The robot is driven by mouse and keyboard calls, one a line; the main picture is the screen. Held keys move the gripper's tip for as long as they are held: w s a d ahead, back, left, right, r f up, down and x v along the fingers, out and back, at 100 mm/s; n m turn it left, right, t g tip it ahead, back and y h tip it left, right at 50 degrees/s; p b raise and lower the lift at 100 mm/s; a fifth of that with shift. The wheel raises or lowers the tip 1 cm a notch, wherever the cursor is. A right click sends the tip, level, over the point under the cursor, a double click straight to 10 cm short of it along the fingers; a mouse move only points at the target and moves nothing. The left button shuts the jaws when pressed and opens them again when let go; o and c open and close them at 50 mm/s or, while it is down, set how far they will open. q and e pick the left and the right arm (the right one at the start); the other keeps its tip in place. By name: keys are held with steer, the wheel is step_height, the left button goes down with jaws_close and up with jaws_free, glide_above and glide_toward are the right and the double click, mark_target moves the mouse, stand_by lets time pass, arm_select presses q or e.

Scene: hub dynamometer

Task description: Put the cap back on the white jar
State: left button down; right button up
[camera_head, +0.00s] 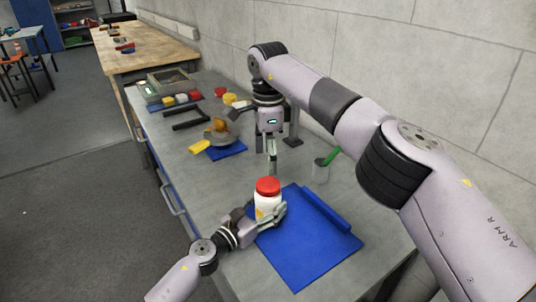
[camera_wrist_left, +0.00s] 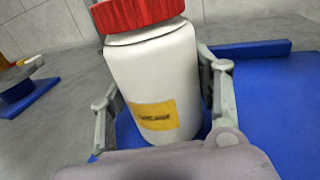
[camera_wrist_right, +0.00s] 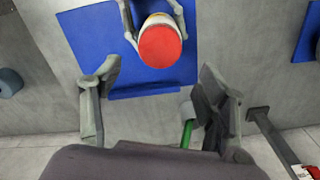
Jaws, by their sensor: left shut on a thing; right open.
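My left gripper (camera_head: 270,213) is shut around the jar's body, a finger on each side (camera_wrist_left: 165,100). My right gripper (camera_head: 271,168) is open and empty, pointing down just behind and above the cap, which shows beyond its fingers in the right wrist view (camera_wrist_right: 160,46).
A raised blue roll edges the mat. The wall borders the right.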

mark_target(268, 183)
steer(key=shift+f, duration=0.1)
steer(key=shift+f, duration=3.9)
steer(key=shift+c, duration=0.3)
steer(key=c, duration=1.2)
steer(key=m, duration=1.4)
steer(key=shift+m, duration=0.3)
steer(key=o, duration=1.3)
